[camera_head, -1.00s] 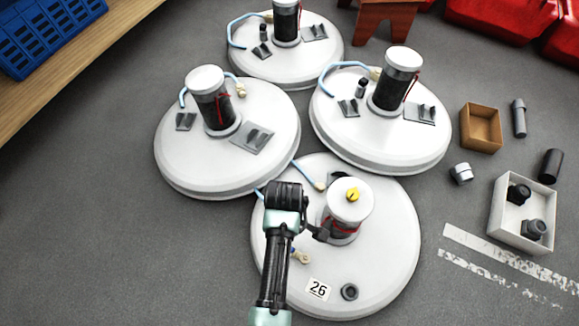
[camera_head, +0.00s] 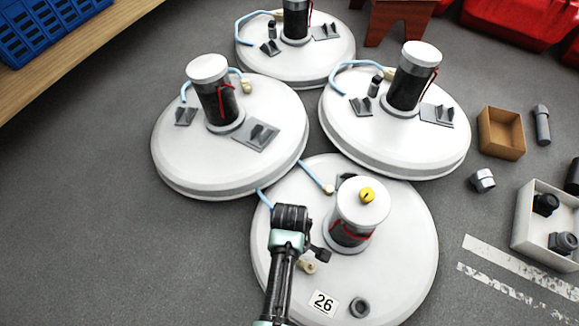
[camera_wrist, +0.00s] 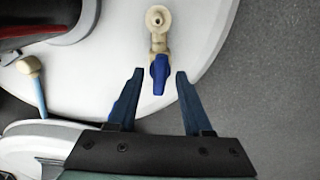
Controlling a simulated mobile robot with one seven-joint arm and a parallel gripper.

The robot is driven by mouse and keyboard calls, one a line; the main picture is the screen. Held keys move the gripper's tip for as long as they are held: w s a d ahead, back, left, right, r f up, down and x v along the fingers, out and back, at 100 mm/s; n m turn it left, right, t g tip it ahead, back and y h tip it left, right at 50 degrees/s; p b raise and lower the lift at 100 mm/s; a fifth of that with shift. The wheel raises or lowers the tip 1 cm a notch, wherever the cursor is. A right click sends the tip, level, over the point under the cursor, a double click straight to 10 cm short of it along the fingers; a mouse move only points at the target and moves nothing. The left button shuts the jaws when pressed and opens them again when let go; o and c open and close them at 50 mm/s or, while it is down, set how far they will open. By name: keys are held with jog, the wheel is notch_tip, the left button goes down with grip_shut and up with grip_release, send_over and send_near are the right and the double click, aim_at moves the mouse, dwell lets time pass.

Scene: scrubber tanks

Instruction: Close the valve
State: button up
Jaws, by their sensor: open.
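The valve is a small cream fitting on the rim of the nearest white tank lid (camera_head: 405,250), marked 26. In the wrist view the valve (camera_wrist: 158,40) has a round open spout end and a blue handle (camera_wrist: 160,74) that points toward my gripper, in line with the body. My gripper (camera_wrist: 160,73) is open, with one blue finger on each side of the handle's end and a gap on both sides. In the head view the valve's cream part (camera_head: 307,267) shows just below my gripper (camera_head: 319,254); the blue handle is hidden there.
A canister with a white cap (camera_head: 363,203) and yellow knob stands on this lid, right of my gripper. Three similar lids lie behind. A cardboard box (camera_head: 502,148) and a white box (camera_head: 525,232) stand at right. Grey floor at left is clear.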

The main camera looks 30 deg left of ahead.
jog(key=shift+f, duration=0.1)
jog(key=shift+c, duration=0.2)
grip_shut()
jog(key=shift+m+p, duration=0.4)
jog(key=shift+p, duration=0.1)
jog(key=shift+r+m+p, duration=0.2)
jog(key=shift+m+p, duration=0.8)
jog(key=shift+p, duration=0.05)
jog(key=m+p, duration=0.3)
jog(key=m, duration=0.1)
jog(key=m+p, duration=0.1)
jog(key=m, duration=0.4)
jog(key=shift+f+p, duration=0.15)
jog(key=shift+p, duration=0.15)
jog(key=shift+m+p, duration=0.5)
jog(key=shift+m, duration=1.8)
jog(key=shift+f, duration=0.1)
